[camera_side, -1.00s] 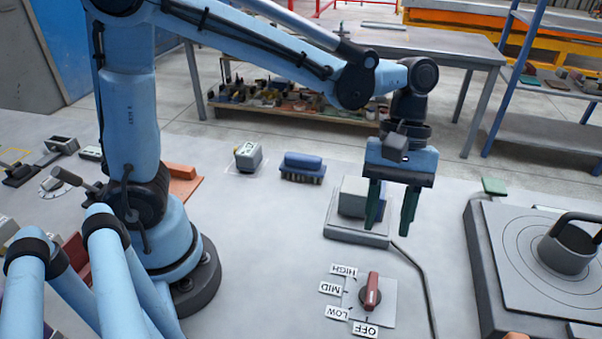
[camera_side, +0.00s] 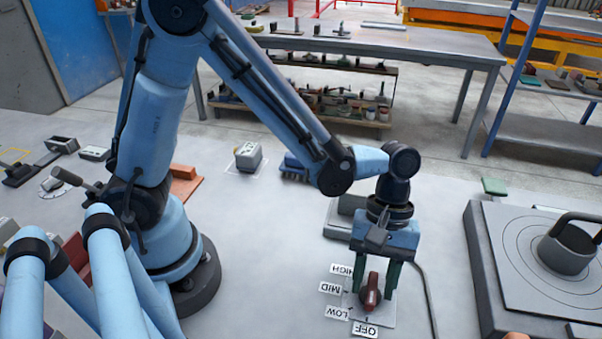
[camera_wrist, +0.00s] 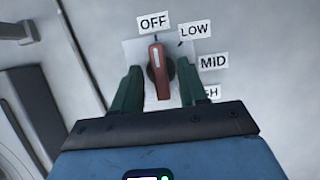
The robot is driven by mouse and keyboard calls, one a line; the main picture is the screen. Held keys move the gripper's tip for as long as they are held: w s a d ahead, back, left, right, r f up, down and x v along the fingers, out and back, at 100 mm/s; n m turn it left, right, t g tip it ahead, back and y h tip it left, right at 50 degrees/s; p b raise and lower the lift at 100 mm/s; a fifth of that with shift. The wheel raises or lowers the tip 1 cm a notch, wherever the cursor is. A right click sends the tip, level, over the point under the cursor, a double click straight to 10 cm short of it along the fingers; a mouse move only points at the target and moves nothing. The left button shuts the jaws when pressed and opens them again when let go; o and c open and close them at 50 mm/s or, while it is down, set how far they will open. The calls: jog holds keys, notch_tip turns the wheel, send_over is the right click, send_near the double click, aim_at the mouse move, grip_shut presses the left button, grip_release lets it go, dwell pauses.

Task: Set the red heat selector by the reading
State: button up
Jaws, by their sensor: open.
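The red heat selector (camera_side: 371,291) is a red lever knob on a pale square plate (camera_side: 386,314) on the table. Labels OFF, LOW, MID and HIGH stand around it. In the wrist view the red selector (camera_wrist: 159,70) has its white-marked end toward the OFF label (camera_wrist: 154,22). My gripper (camera_side: 375,286) is low over the selector, its green fingers one on each side of the knob. In the wrist view my gripper (camera_wrist: 158,82) is open, with gaps between the fingers and the knob. The HIGH label is partly hidden by a finger. No reading can be made out.
A grey box on a base (camera_side: 340,222) stands just behind my gripper, partly hidden by it. A dark cable (camera_side: 427,290) runs down to the right of the plate. A hotplate (camera_side: 500,260) with a dark-handled pot (camera_side: 566,250) stands at the right. A brush (camera_side: 294,168) lies behind my arm.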

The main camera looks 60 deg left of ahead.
grip_shut()
dwell(0.5)
jog(key=m, duration=0.2)
jog(key=m+g+y, duration=0.1)
jog(key=m, duration=0.1)
jog(key=shift+d+m+y, duration=0.15)
jog(key=shift+m+y, duration=0.15)
jog(key=shift+m, duration=0.1)
jog(key=m+y, duration=0.1)
jog(key=m, duration=0.3)
jog(key=shift+d+m+y, duration=0.1)
jog(key=shift+m+y, duration=0.2)
jog(key=shift+y, duration=0.1)
jog(key=m, duration=0.2)
jog(key=m+y, duration=0.1)
jog(key=m, duration=0.1)
jog(key=shift+d+y, duration=0.1)
jog(key=shift+y, duration=0.2)
jog(key=shift+d+f+m+t+y, duration=0.1)
jog(key=shift+m+t+y, duration=0.2)
jog(key=shift+m, duration=0.75)
jog(key=shift+m+t+y, duration=0.2)
jog(key=shift+m+y, duration=0.1)
jog(key=shift+m, duration=0.75)
